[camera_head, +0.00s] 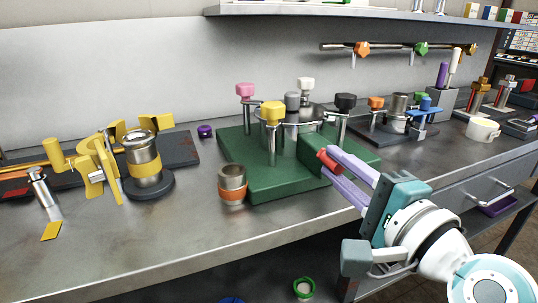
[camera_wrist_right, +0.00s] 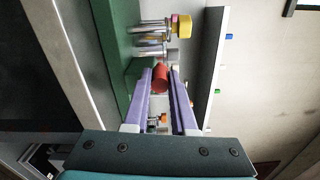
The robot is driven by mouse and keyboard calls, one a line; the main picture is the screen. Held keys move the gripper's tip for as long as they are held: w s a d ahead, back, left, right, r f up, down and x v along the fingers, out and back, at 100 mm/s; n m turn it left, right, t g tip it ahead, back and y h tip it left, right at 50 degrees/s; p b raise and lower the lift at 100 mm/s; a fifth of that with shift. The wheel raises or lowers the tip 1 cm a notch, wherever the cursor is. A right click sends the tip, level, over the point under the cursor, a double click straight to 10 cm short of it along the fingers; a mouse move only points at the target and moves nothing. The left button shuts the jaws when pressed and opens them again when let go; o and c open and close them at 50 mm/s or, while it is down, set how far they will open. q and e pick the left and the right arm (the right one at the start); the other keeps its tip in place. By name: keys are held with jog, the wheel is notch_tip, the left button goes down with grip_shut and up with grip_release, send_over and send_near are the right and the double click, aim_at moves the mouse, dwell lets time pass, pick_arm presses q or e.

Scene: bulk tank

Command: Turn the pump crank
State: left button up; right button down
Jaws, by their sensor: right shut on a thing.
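The pump stands on a green base (camera_head: 290,185) in the middle of the bench, with a steel tank (camera_head: 291,117) ringed by posts with pink, yellow, white and black knobs. The red crank handle (camera_head: 326,160) is at the right front side of the base. My right gripper (camera_head: 331,162) reaches in from the lower right, its lavender fingers shut on the handle. In the right wrist view the red handle (camera_wrist_right: 160,79) sits between the fingertips. The rest of the crank is hidden behind the fingers and handle. My left gripper is not in view.
A steel cup with an orange band (camera_head: 232,186) stands at the base's left front. A yellow-banded steel canister (camera_head: 144,160) and yellow fittings are at the left.

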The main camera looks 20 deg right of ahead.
jog(key=d+f+m, duration=0.1)
jog(key=d+m, duration=0.2)
jog(key=m, duration=1.2)
jog(key=d+f+m, duration=0.2)
jog(key=d+m, duration=0.1)
jog(key=m, duration=1.2)
jog(key=shift+w+d+f, duration=0.25)
jog(key=shift+d, duration=0.15)
